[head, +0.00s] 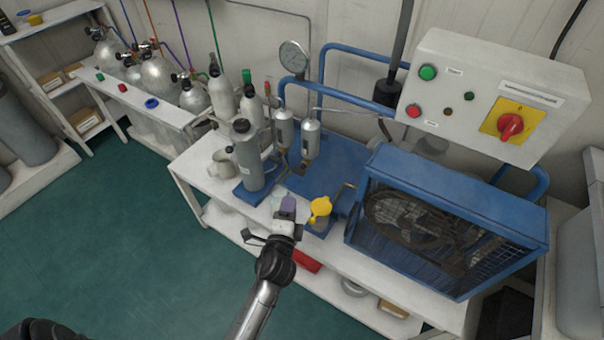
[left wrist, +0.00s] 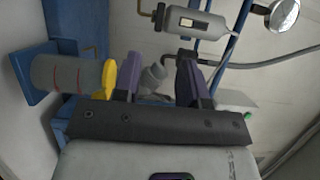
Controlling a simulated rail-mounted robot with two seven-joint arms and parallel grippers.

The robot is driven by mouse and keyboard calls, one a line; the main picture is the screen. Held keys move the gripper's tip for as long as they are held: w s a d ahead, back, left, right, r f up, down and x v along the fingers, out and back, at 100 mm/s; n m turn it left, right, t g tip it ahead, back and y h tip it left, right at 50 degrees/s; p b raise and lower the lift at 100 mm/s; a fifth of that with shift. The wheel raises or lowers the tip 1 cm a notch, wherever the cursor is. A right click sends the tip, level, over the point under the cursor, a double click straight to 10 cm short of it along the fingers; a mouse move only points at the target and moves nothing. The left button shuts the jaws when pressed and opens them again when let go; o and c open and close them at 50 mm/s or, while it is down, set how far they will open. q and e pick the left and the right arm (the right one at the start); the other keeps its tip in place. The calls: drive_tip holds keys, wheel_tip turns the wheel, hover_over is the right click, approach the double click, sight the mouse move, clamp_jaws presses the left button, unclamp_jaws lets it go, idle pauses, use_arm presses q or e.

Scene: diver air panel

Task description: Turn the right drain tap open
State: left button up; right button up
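Two grey filter canisters hang side by side at the back of the bench in the head view. The right canister (head: 310,139) has a small brass drain tap (head: 305,166) at its lower end; its handle position is too small to tell. The left canister (head: 284,128) is beside it. In the left wrist view, a canister (left wrist: 190,22) lies sideways in the picture with a brass tap (left wrist: 147,13) at its end; I cannot tell which one. My left gripper (head: 288,207) is open, its purple fingers (left wrist: 160,78) apart and empty, in front of and below the taps. My right gripper is not in view.
A yellow-capped container (head: 320,207) stands close right of my left gripper. A grey cylinder (head: 247,160) stands to its left. The blue compressor cage (head: 450,215) fills the bench's right side, below a control box (head: 490,95). A pressure gauge (head: 293,56) is above the canisters.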

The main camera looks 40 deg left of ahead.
sight(298, 173)
use_arm(q)
drive_tip(key=x, duration=0.7)
drive_tip(key=shift+w+d+f+b, duration=0.1)
drive_tip(key=shift+w+d+b, duration=0.15)
drive_tip(key=shift+b, duration=0.15)
drive_tip(key=x, duration=0.2)
drive_tip(key=b+x, duration=0.1)
drive_tip(key=x, duration=0.1)
drive_tip(key=shift+w+a, duration=0.2)
drive_tip(key=shift+a, duration=0.2)
drive_tip(key=shift+w+a, duration=0.1)
drive_tip(key=shift+w, duration=0.4)
drive_tip(key=shift+w+a, duration=0.1)
drive_tip(key=shift+a, duration=0.1)
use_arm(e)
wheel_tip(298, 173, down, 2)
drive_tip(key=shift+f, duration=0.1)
use_arm(q)
drive_tip(key=shift+c, duration=0.2)
drive_tip(key=c, duration=0.6)
clamp_jaws()
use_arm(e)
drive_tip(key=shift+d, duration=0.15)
